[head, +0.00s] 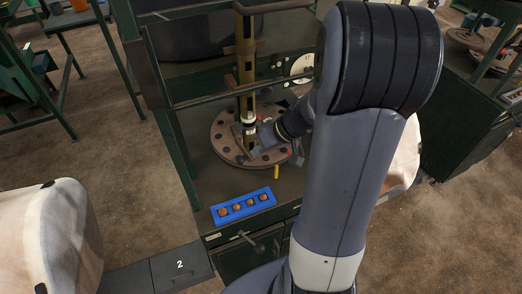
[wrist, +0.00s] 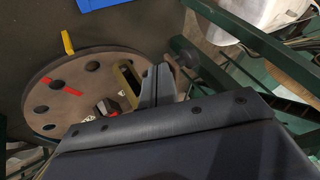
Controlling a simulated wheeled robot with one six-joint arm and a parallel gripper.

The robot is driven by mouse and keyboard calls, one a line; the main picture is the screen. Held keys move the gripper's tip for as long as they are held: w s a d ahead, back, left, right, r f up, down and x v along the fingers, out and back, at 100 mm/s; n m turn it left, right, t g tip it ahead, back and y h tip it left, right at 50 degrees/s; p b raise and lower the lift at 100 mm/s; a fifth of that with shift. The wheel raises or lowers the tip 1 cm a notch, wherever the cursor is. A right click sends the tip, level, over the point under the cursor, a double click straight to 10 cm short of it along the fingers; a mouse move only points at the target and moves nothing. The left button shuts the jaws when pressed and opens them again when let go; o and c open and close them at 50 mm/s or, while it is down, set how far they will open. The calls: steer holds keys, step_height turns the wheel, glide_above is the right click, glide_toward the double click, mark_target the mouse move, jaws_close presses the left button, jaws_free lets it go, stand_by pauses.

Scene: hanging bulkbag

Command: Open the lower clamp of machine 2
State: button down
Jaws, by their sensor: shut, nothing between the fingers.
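Machine 2 stands in front of me, with a dark plate marked "2" (head: 180,265) at its lower left. It has a brown round disc with holes (head: 228,150) around an upright olive-yellow post (head: 246,70). The disc also shows in the wrist view (wrist: 95,62), with red marks on it. A small yellow handle (head: 277,171) sticks out at the disc's near edge; it also shows in the wrist view (wrist: 68,42). My gripper (wrist: 156,82) is shut and empty, over the disc close to the post. I cannot tell which part is the lower clamp, or whether my fingers touch it.
A blue tray with several round brown pieces (head: 243,206) lies on the bench in front of the disc. Green frame bars (head: 172,150) stand around the post. A pale bulky bag (head: 62,240) is at the left. Concrete floor (head: 100,120) is open at the left.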

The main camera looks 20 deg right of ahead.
mark_target(240, 157)
steer(key=m+b, duration=0.1)
steer(key=a+m+t+b, duration=0.1)
steer(key=a+m+h+b, duration=0.1)
steer(key=shift+s+a+f, duration=0.15)
steer(key=shift+s+f, duration=0.05)
steer(key=shift+s, duration=0.05)
steer(key=a+m+h, duration=0.1)
steer(key=a+m+t+b, duration=0.1)
steer(key=m, duration=0.1)
steer(key=shift+w+a+r+t+h+b, duration=0.2)
steer(key=shift+a+t+h+b, duration=0.1)
steer(key=shift+a+h, duration=0.1)
steer(key=shift+a, duration=0.1)
stand_by(0.4)
